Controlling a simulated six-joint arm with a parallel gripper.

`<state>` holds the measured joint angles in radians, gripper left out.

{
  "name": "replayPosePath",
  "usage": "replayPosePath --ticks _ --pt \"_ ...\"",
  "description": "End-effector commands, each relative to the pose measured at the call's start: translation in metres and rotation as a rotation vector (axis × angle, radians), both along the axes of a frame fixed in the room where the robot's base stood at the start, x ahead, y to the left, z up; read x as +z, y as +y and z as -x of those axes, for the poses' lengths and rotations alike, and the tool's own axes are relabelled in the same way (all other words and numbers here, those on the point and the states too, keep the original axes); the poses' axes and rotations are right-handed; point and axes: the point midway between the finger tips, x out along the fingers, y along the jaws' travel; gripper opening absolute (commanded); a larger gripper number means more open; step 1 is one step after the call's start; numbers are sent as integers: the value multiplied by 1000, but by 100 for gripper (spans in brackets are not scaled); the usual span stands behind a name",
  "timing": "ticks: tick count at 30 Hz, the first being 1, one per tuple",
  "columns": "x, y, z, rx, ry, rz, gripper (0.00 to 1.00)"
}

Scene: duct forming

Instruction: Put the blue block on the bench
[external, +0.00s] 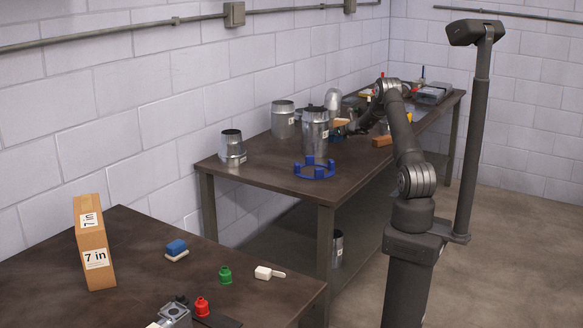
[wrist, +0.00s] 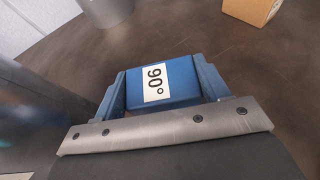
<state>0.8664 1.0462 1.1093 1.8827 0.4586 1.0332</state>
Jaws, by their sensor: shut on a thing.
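The blue block (wrist: 163,83), with a white "90°" label, is between the two fingers of my gripper (wrist: 163,88) in the wrist view. My gripper is shut on it. In the external view my gripper (external: 341,128) is low over the far bench (external: 262,165), just right of a tall metal duct, and the block is small and partly hidden there. The dark bench top (wrist: 205,35) fills the background of the wrist view. I cannot tell whether the block touches it.
Metal ducts (external: 315,132) stand close left of my gripper. A blue ring (external: 315,170) lies near the bench's front edge, with bare top left of it. An orange-brown block (external: 382,141) lies to the right. The near table (external: 130,250) holds a carton (external: 94,240) and small items.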

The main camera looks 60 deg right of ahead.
Motion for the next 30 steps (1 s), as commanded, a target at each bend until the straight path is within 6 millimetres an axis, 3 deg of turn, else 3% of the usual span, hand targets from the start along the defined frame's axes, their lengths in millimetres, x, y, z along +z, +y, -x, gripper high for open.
replayPosePath --ticks 4,17,18,20,30 --pt "-19 0 0 -1 0 -1 36" --pt "-25 0 0 0 -1 0 36" --pt "-25 0 1 0 0 0 76" --pt "-25 0 1 0 0 0 88" --pt "-23 0 1 0 -1 1 90"
